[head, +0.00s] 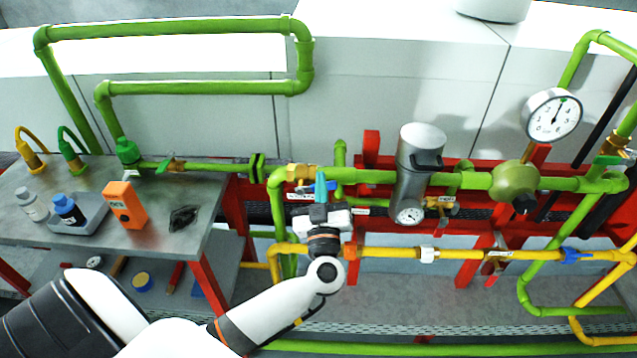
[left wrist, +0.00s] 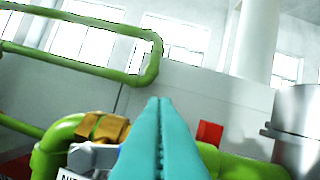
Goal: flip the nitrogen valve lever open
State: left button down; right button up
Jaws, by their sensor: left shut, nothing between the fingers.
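My left gripper (head: 320,180) has teal fingers pressed together and empty, pointing up in front of the green pipe (head: 370,177). In the left wrist view the shut fingers (left wrist: 160,105) fill the lower middle. Just left of them is a brass valve body (head: 300,173) on the green pipe, also in the left wrist view (left wrist: 103,127). A grey-blue part and a white label partly reading "AUT" (left wrist: 70,175) sit below it. My fingers and wrist hide part of this area; I cannot tell whether they touch a lever. No readable label here names nitrogen.
A grey filter cylinder (head: 418,150) stands close to the right on the pipe. A yellow pipe (head: 385,253) runs below. A metal table (head: 150,180) with bottles and an orange box (head: 125,204) is at left. A pressure gauge (head: 552,115) is at far right.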

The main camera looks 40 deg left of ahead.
pick_arm(q)
jog(key=shift+w+d+f, duration=0.1)
jog(key=shift+f, duration=0.4)
jog(key=m+p, duration=0.1)
jog(key=p, duration=0.1)
jog(key=f+m+h+p, duration=0.1)
jog(key=m, duration=0.1)
jog(key=m+t+h+p, duration=0.1)
jog(key=p, duration=0.1)
jog(key=shift+w+d+f+m+p, duration=0.15)
jog(key=shift+d+f+m+p, duration=0.15)
jog(key=shift+d+f+m, duration=0.1)
jog(key=shift+r, duration=0.15)
